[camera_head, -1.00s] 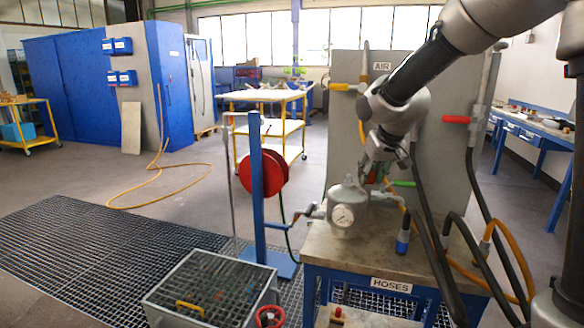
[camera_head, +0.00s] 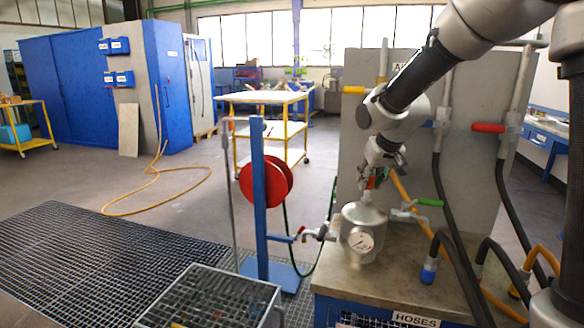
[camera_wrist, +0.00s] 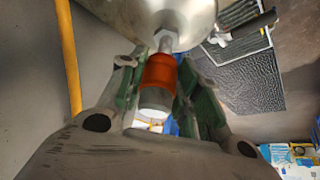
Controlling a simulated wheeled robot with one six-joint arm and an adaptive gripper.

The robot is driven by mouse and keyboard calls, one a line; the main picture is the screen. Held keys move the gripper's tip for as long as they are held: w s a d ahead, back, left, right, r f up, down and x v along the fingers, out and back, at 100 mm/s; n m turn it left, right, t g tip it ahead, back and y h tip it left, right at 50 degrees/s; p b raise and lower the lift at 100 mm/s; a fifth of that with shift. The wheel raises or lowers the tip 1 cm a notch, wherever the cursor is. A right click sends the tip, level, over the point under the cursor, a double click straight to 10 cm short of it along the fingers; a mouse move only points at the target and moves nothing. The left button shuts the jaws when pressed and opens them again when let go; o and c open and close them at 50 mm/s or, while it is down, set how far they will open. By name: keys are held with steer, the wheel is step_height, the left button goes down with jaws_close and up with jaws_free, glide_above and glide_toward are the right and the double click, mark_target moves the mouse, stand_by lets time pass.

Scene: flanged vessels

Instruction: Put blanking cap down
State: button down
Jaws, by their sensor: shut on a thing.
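The flanged vessel (camera_head: 364,218) is a grey metal pot with a round gauge (camera_head: 361,242) on its front, standing on the bench. My gripper (camera_head: 373,180) is just above its top. In the wrist view my gripper (camera_wrist: 158,85) has its green-padded fingers on both sides of a red-orange cap (camera_wrist: 159,70) with a grey metal end, and is shut on it. A metal hex fitting (camera_wrist: 165,40) lies in line with the cap, towards the vessel's rounded body (camera_wrist: 180,12). I cannot tell whether the cap is joined to that fitting.
The bench top (camera_head: 345,280) is bare in front of the vessel. A grey panel (camera_head: 460,200) stands behind, with valves and black and orange hoses at right. A blue post with a red reel (camera_head: 266,184) and a wire basket (camera_head: 215,295) stand left. Floor grating lies farther left.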

mark_target(372, 182)
steer(key=shift+f, duration=1.65)
steer(key=shift+w, duration=0.2)
